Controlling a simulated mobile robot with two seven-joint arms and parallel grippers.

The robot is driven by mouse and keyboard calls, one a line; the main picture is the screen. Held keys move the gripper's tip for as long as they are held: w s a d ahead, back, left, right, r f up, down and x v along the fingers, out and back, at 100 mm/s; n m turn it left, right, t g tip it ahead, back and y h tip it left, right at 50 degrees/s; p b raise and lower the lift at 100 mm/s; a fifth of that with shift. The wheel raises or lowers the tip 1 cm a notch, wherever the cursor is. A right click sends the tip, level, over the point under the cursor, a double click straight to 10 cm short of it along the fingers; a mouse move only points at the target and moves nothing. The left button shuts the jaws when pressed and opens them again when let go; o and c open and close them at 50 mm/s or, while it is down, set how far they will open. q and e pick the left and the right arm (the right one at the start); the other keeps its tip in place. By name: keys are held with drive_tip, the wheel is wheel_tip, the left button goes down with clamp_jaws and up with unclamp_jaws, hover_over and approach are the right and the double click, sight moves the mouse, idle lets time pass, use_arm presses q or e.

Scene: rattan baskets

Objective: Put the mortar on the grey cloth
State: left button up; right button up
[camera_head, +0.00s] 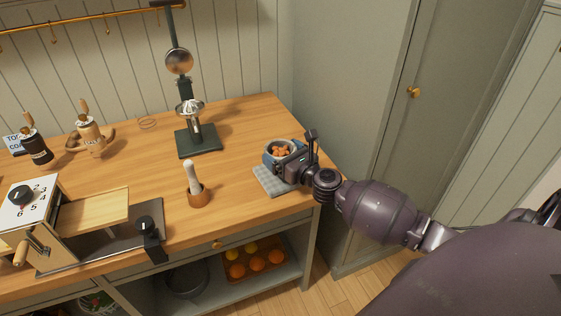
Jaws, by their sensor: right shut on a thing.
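A small brown mortar (198,198) with a pale pestle (193,176) standing in it is upright on the wooden counter, left of the grey cloth. The grey cloth (270,184) lies flat near the counter's right front corner, partly hidden by my right gripper. My right gripper (289,164) is shut on a blue bowl (270,158) with several orange-brown pieces in it, at the cloth's back edge. The gripper hides the bowl's right side, and I cannot tell whether the bowl touches the cloth. My left gripper is not in view.
A dark green press (199,141) stands at the back of the counter (235,165). A slicer (95,235) with a board occupies the left front. Two wooden-handled pieces stand at the back left. A tall cabinet (350,100) closes the right side. The counter between mortar and cloth is clear.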

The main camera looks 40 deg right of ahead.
wheel_tip(320, 180, down, 2)
drive_tip(key=shift+b, duration=0.3)
drive_tip(key=shift+w+f, duration=0.1)
drive_tip(key=shift+f, duration=0.1)
drive_tip(key=shift+r, duration=0.25)
drive_tip(key=shift+f, duration=0.2)
drive_tip(key=o, duration=1)
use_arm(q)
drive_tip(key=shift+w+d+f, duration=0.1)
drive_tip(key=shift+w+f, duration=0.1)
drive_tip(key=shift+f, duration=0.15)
